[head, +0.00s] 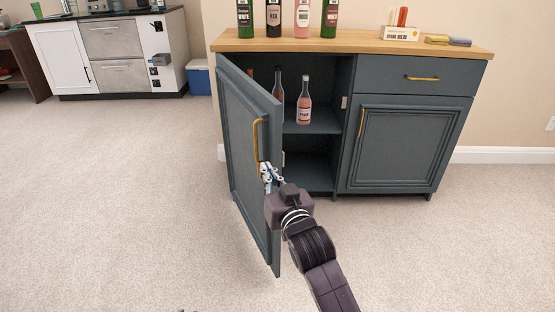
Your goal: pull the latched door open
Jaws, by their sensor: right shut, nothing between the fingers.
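The blue-grey cabinet door (247,150) on the left stands swung well open, out towards me. Its upright brass handle (257,137) is on the door's outer face near the free edge. My right gripper (266,170) is shut and empty at the door's free edge, close to the handle's lower end. I cannot tell whether it touches the door or handle. My right arm reaches in from the lower right. My left gripper is not in view. No latch can be made out.
The open compartment holds a pink bottle (304,102) and others on its shelf (322,122). Several bottles, a small box (401,33) and sponges stand on the wooden top (350,41). The right door (400,145) is shut. Carpet (120,190) to the left is clear.

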